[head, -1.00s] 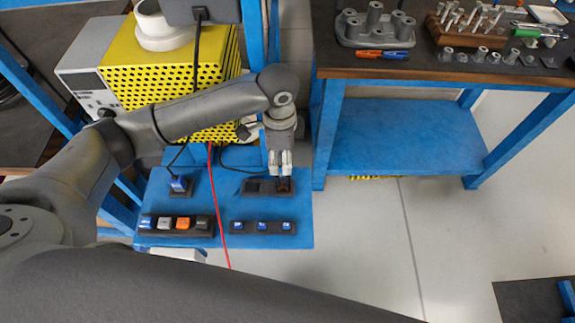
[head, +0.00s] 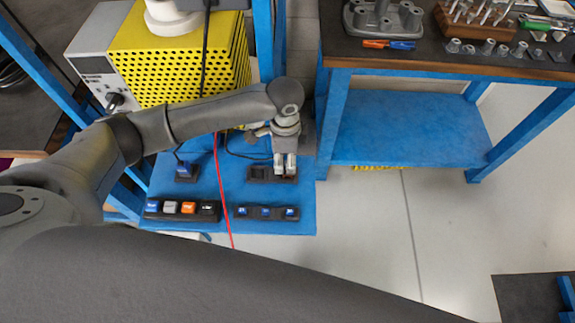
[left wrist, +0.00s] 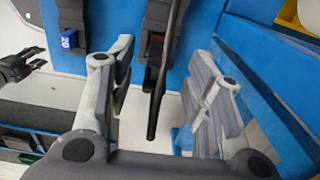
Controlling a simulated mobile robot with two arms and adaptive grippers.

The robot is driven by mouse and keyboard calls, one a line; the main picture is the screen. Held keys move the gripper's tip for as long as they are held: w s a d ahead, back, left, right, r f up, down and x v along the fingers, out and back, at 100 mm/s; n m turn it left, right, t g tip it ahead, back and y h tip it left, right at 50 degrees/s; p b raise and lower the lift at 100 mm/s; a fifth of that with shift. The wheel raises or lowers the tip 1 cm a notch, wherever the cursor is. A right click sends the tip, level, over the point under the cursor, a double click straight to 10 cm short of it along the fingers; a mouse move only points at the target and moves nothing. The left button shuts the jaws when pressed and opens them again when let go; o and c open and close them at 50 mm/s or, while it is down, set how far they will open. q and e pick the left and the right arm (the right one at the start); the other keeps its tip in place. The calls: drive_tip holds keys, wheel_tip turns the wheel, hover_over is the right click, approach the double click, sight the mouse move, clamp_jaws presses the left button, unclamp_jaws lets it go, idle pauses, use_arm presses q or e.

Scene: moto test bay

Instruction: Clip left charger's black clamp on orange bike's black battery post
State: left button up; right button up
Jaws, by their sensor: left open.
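My left gripper (head: 285,165) is open above the right part of a dark two-slot holder (head: 257,173) on the blue shelf (head: 225,185). In the left wrist view, its fingers (left wrist: 160,92) stand apart on either side of a slim black piece (left wrist: 158,105), which looks like the black clamp in the dark holder. The fingers do not visibly grip it. In the head view the gripper hides this piece. The orange bike and its battery post are not in view.
A yellow perforated box (head: 185,65) stands behind my left arm. A red cable (head: 220,185) and a black cable (head: 235,153) run near the holder. Small labelled switch blocks (head: 182,208) sit along the shelf front.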

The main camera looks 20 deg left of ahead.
use_arm(q)
drive_tip(key=shift+d+f, duration=0.1)
drive_tip(key=shift+f, duration=0.4)
wheel_tip(320, 180, down, 4)
drive_tip(key=shift+d+f+p, duration=0.1)
drive_tip(key=shift+d+p, duration=0.05)
drive_tip(key=shift+p, duration=0.45)
use_arm(e)
drive_tip(key=shift+s+r, duration=0.55)
use_arm(q)
clamp_jaws()
use_arm(e)
drive_tip(key=shift+w, duration=0.15)
